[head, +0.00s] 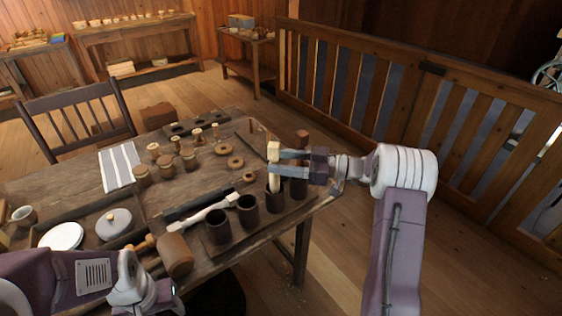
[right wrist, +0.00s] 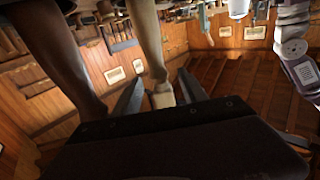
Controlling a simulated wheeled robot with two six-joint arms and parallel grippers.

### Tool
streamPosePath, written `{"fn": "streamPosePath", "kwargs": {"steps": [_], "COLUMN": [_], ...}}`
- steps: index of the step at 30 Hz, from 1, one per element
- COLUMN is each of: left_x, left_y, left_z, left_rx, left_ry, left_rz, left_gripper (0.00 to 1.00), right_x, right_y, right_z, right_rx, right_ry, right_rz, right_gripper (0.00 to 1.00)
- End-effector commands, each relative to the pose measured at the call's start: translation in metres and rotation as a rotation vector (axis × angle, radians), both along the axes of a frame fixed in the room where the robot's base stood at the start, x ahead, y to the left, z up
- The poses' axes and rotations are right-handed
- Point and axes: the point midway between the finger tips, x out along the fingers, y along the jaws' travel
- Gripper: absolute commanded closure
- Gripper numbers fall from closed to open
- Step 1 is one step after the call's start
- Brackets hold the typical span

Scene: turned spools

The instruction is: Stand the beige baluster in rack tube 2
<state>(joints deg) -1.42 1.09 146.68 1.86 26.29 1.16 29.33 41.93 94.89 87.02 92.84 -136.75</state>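The beige baluster (head: 273,178) stands upright at the rack (head: 232,250), its lower end inside the mouth of the third dark tube (head: 275,202) from the left. The tubes' numbers cannot be read. My right gripper (head: 275,162) is around its upper part, level from the right. In the right wrist view the baluster (right wrist: 162,97) shows between two spread fingers, with a slim gap on each side. Two tubes to its left, the leftmost (head: 217,228) and its neighbour (head: 248,213), look empty. My left gripper (head: 158,297) is low at the left, its fingers unclear.
A dark brown turned piece (head: 301,143) stands just right of the beige baluster, near my right gripper. A pale tool (head: 203,211) lies left of the rack. Several small spools and rings (head: 222,150) stand farther back. A wooden railing (head: 400,100) stands beyond the table.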

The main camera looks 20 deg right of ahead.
Motion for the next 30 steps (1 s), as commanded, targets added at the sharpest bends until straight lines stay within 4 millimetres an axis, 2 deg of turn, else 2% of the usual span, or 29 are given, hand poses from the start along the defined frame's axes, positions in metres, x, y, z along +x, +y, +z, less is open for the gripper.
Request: {"fn": "streamPosePath", "kwargs": {"steps": [7, 15, 19, 30], "left_x": [0.0, 0.0, 0.0, 0.0], "left_y": [0.0, 0.0, 0.0, 0.0], "left_z": [-0.001, -0.003, -0.004, -0.004], "left_rx": [0.0, 0.0, 0.0, 0.0], "left_ry": [0.0, 0.0, 0.0, 0.0], "left_rz": [0.0, 0.0, 0.0, 0.0], "left_gripper": [0.48, 0.48, 0.48, 0.48], "right_x": [-0.002, -0.026, -0.035, -0.039], "right_y": [-0.006, -0.059, -0.076, -0.082], "right_z": [-0.001, -0.001, -0.001, 0.0], "right_rx": [-0.001, -0.001, -0.001, 0.0], "right_ry": [0.0, 0.0, 0.0, 0.0], "right_rz": [-0.002, -0.004, -0.002, 0.0], "right_gripper": [0.5, 0.5, 0.5, 0.5]}}
